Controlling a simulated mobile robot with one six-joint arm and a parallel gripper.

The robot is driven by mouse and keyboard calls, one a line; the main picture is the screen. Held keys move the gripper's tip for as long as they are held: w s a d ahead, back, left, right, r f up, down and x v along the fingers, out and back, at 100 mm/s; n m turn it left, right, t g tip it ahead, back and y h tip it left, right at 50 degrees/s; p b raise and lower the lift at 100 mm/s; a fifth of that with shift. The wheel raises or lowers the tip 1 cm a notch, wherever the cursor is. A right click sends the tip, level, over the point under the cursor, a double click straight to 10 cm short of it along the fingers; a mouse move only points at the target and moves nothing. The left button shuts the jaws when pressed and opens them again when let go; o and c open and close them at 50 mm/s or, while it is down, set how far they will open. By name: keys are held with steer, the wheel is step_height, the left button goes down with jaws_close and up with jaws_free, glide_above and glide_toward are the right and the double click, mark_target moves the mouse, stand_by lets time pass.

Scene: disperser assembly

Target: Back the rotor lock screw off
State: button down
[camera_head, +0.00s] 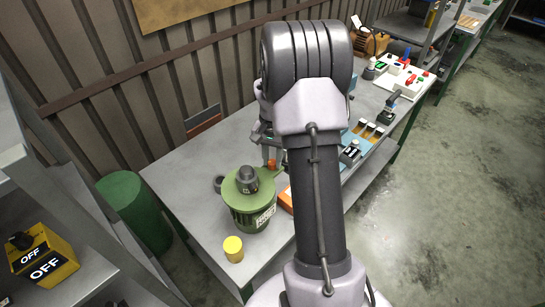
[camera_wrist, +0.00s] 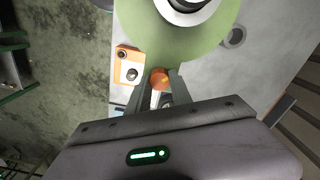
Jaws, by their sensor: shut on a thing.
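The green disperser (camera_head: 247,207) stands on the grey bench, with a dark grey cap on top and a label on its side. In the wrist view its round green top (camera_wrist: 190,35) fills the upper middle. The rotor lock screw, with an orange-red head (camera_wrist: 159,78), is at the green rim. My gripper (camera_wrist: 160,85) is shut on it, one finger on each side. In the head view a small orange-red part (camera_head: 271,164) shows beside the disperser, and my arm hides most of the gripper. The screw's thread is hidden.
A yellow cup-like piece (camera_head: 233,249) stands in front of the disperser. An orange block (camera_wrist: 129,65) lies close beside the gripper. A blue tray (camera_head: 362,135) and a white control box (camera_head: 404,82) are farther along the bench. A green bin (camera_head: 133,208) stands left.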

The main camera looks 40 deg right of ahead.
mark_target(272, 161)
steer(key=n+p, duration=0.1)
steer(key=n, duration=0.2)
steer(key=shift+w+r+n, duration=0.1)
steer(key=shift+r+n, duration=0.05)
steer(key=shift+n, duration=0.15)
steer(key=shift+n+p, duration=0.4)
steer(key=shift+n, duration=1.3)
steer(key=c, duration=1.1)
jaws_free()
steer(key=shift+c, duration=0.2)
step_height(272, 161, up, 17)
steer(key=p, duration=0.3)
steer(key=shift+r, duration=0.15)
